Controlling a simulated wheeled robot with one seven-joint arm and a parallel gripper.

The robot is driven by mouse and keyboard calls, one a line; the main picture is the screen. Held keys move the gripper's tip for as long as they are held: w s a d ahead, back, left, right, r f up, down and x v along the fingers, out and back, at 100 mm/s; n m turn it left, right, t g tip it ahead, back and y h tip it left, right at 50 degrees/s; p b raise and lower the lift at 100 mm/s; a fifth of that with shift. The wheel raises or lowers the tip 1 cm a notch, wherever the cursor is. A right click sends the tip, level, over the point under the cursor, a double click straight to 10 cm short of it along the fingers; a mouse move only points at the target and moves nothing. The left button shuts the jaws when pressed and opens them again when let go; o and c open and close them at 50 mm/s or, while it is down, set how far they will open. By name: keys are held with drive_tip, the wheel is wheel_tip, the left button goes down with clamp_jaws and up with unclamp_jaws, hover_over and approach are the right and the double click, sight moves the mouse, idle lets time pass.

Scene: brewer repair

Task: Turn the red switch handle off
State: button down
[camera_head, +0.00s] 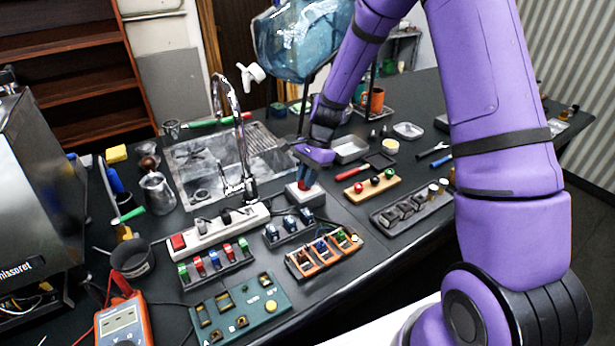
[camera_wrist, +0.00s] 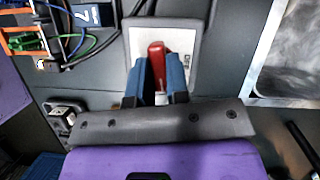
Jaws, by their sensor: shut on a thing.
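The red switch handle (camera_wrist: 156,58) stands on a pale switch box with a grey rim (camera_wrist: 194,24) in the wrist view. My gripper (camera_wrist: 160,72) has its two blue fingers on either side of the handle, shut on it. In the head view my gripper (camera_head: 306,180) reaches down to the switch box (camera_head: 304,196), just right of the sink. There the fingers and wrist hide most of the handle. I cannot tell from these views which way the handle is set.
A power strip with a red switch (camera_head: 178,242) lies to the left. An orange-framed rack (camera_head: 322,254) and a green panel (camera_head: 240,310) are in front. A wooden block with coloured knobs (camera_head: 373,187) is to the right.

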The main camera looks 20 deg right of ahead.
drive_tip(key=n, duration=0.1)
drive_tip(key=n+g, duration=0.1)
drive_tip(key=n, duration=0.2)
drive_tip(key=shift+a+f+n+g+h, duration=0.2)
drive_tip(key=shift+f+n+g+h, duration=0.1)
drive_tip(key=shift+g+h, duration=0.1)
drive_tip(key=n+h, duration=0.1)
drive_tip(key=n, duration=0.2)
drive_tip(key=shift+a+n+g, duration=0.1)
drive_tip(key=shift+n+g, duration=0.3)
drive_tip(key=n+h, duration=0.1)
drive_tip(key=n, duration=0.3)
drive_tip(key=shift+h, duration=0.4)
drive_tip(key=shift+s+a+n+h, duration=0.1)
drive_tip(key=shift+n+h, duration=0.5)
drive_tip(key=shift+n, duration=1.1)
drive_tip(key=c, duration=1.1)
unclamp_jaws()
drive_tip(key=shift+r, duration=0.1)
drive_tip(key=shift+w, duration=0.2)
